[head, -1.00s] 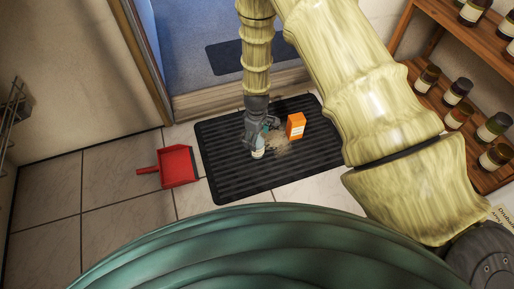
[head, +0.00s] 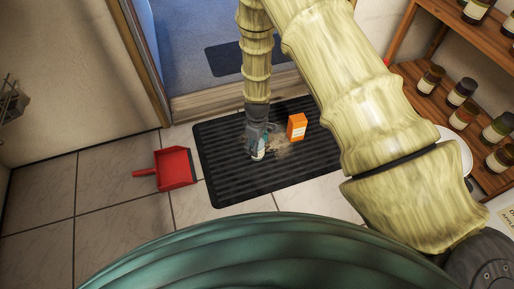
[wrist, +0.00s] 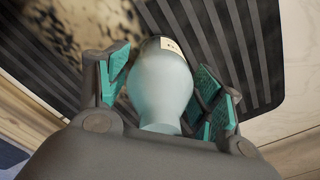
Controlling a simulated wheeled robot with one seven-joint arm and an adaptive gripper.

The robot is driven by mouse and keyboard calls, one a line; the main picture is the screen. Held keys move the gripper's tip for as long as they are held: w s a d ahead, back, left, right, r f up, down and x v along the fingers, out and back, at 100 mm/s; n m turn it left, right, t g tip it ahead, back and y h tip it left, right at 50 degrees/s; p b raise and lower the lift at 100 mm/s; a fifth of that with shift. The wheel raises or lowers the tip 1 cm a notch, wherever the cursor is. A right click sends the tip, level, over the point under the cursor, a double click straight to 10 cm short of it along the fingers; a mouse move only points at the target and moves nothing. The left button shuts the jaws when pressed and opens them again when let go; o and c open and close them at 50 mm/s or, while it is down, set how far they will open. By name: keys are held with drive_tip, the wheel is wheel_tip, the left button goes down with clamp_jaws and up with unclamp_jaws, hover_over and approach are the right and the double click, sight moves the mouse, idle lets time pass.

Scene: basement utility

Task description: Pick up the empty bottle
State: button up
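The bottle (wrist: 163,88) is pale, bluish and translucent, with a light label near its far end. In the wrist view it lies between the teal pads of my gripper (wrist: 165,85). A gap shows at the pads on the left and the right pads are very close to it; I cannot tell if they touch. In the head view the bottle (head: 259,153) shows as a small pale shape on the black ribbed mat (head: 225,170), just below my gripper (head: 257,143). My gripper and arm hide part of it.
An orange box (head: 297,126) stands on the mat beside a pale spill (head: 280,148). A red dustpan (head: 175,168) lies on the tiles to the left. A wooden shelf (head: 410,75) with several jars is at the right. A doorway lies beyond the mat.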

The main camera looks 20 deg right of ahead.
drive_tip(key=c, duration=0.6)
drive_tip(key=shift+r, duration=0.15)
